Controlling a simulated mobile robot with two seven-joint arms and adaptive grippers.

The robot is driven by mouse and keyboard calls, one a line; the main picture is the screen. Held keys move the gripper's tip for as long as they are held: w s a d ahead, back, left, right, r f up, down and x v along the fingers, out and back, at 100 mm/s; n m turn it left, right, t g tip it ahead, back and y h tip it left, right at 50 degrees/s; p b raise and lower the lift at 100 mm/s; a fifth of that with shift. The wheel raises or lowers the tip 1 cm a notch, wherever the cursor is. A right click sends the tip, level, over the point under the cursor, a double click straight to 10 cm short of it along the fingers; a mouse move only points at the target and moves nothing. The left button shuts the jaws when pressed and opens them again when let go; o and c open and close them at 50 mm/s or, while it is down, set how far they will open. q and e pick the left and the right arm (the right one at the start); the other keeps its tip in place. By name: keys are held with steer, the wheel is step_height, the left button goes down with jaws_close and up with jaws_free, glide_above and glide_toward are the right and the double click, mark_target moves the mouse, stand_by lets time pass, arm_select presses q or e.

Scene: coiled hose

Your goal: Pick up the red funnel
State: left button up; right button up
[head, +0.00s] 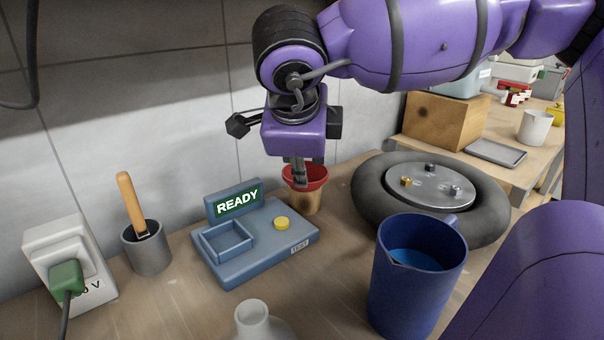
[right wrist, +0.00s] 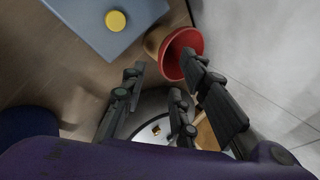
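The red funnel (head: 318,178) sits upright in the mouth of a tan cup (head: 306,202), behind the blue-grey device. Its lower part is hidden inside the cup. My right gripper (head: 300,180) points down at the funnel's left side, with its fingertips at rim height. In the right wrist view, the gripper (right wrist: 163,76) has its fingers spread with nothing between them. One finger overlaps the rim of the funnel (right wrist: 181,50); I cannot tell whether it touches. My left gripper is not in view.
A device reading READY (head: 258,245) stands in front of the cup. A grey pot (head: 147,252) with a wooden-handled tool stands left. The wall is close behind.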

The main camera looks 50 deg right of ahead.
mark_target(317, 175)
steer(key=x, duration=0.4)
steer(key=b+x, duration=0.1)
steer(key=x, duration=0.2)
steer(key=shift+w+d+f, duration=0.1)
steer(key=shift+w+d, duration=0.2)
steer(key=shift+w, duration=0.2)
steer(key=shift+s, duration=0.1)
jaws_close()
